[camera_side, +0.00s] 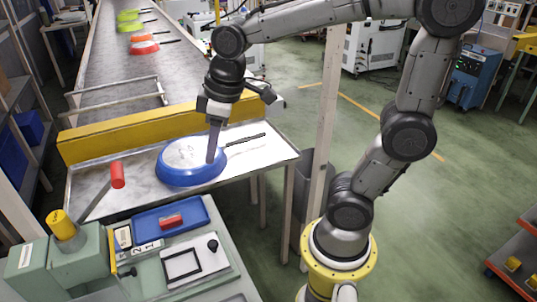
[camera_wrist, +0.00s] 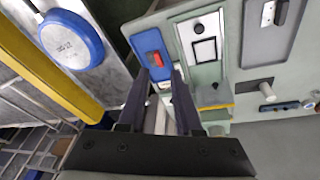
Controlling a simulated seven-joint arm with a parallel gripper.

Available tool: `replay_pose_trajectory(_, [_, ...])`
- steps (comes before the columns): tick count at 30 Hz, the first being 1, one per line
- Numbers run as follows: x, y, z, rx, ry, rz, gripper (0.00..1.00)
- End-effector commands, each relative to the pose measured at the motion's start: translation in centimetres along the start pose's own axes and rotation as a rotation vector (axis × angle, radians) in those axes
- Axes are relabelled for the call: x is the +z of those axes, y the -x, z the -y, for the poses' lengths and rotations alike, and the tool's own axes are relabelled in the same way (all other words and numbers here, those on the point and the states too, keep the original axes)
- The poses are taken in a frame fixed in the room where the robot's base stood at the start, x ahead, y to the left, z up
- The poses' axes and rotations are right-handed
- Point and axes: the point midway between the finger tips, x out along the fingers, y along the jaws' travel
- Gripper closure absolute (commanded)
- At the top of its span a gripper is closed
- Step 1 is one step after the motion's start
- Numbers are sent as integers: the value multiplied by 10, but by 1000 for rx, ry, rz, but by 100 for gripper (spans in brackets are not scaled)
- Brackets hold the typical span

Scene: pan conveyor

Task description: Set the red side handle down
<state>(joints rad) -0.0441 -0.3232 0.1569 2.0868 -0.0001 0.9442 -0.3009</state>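The small red side handle (camera_side: 170,221) lies in a blue tray (camera_side: 145,221) on the green machine. It also shows in the wrist view (camera_wrist: 157,58), in the tray (camera_wrist: 138,42). My gripper (camera_side: 211,160) points down, well above the tray, and overlaps the blue pan in the side view. In the wrist view its two fingers (camera_wrist: 160,71) stand apart with nothing between them. The blue pan (camera_side: 179,177) lies with its pale round face up and its dark long handle pointing right; it shows at upper left in the wrist view (camera_wrist: 72,40).
A red-tipped lever (camera_side: 117,175) and a yellow knob (camera_side: 62,223) rise from the machine's left side. A yellow rail (camera_side: 120,145) separates the pan's table from the conveyor (camera_side: 125,70), where several coloured pans lie far back. A wooden post (camera_side: 327,120) stands right of my gripper.

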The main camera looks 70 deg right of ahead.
Motion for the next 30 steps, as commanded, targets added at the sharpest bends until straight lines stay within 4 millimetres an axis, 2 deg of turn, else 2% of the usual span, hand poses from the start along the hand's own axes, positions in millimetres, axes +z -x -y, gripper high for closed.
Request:
replay_pose_trajectory(1, [20, 12, 4, 14, -54, -41, 67])
replay_pose_trajectory(3, [45, 22, 10, 28, -130, -86, 67])
replay_pose_trajectory(6, [75, 28, 17, 40, -222, -142, 67])
replay_pose_trajectory(10, [101, 28, 24, 47, -302, -190, 67])
replay_pose_trajectory(15, [112, 27, 27, 49, -343, -212, 67])
replay_pose_trajectory(30, [112, 27, 27, 49, -342, -211, 67])
